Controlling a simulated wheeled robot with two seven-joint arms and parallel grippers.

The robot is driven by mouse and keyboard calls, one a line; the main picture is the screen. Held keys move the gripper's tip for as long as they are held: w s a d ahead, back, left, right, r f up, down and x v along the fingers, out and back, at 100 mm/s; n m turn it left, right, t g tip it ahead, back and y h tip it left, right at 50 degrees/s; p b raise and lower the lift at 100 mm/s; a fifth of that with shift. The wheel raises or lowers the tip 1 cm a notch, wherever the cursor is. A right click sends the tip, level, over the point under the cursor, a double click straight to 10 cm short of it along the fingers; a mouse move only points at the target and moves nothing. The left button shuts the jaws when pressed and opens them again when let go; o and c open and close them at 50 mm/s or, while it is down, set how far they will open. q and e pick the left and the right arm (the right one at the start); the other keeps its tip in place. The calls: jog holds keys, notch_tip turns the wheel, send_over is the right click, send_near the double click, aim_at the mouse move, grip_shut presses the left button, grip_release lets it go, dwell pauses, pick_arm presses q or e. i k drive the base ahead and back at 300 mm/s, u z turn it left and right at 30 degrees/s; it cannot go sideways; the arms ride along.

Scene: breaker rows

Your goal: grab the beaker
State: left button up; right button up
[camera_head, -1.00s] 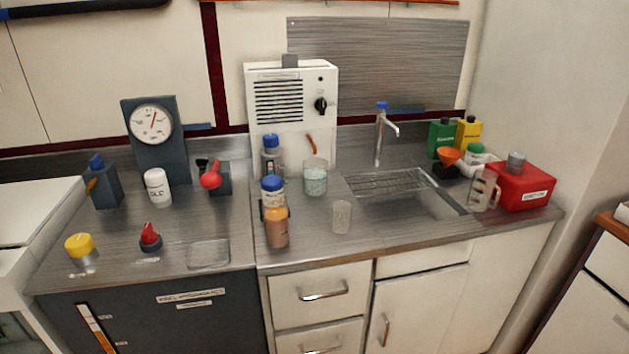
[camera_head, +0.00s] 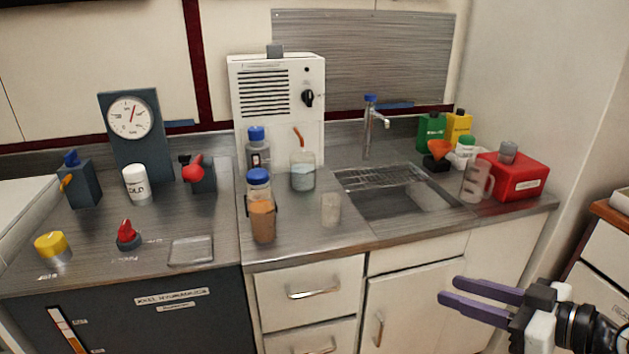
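A clear glass beaker (camera_head: 303,177) with pale contents stands upright on the steel counter, in front of the white machine. A smaller clear cup (camera_head: 331,209) stands nearer the counter's front edge. A clear handled jug (camera_head: 476,184) stands at the right beside the red box. I cannot tell for certain which vessel the task means. My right gripper (camera_head: 448,289) is at the lower right, in front of the cabinets. Its two purple fingers are apart with nothing between them, and it is clear of all the vessels. My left gripper is not in view.
Bottles with blue caps (camera_head: 258,178) and a jar of orange-brown contents (camera_head: 263,221) crowd the beaker's left. The sink (camera_head: 405,200) and tap (camera_head: 368,130) are to its right. A red box (camera_head: 513,178) sits at the right end. The counter's front strip is mostly clear.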

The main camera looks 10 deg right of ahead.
aim_at(301, 164)
jog(key=z, duration=0.25)
jog(key=i, duration=1.3)
jog(key=u, duration=0.9)
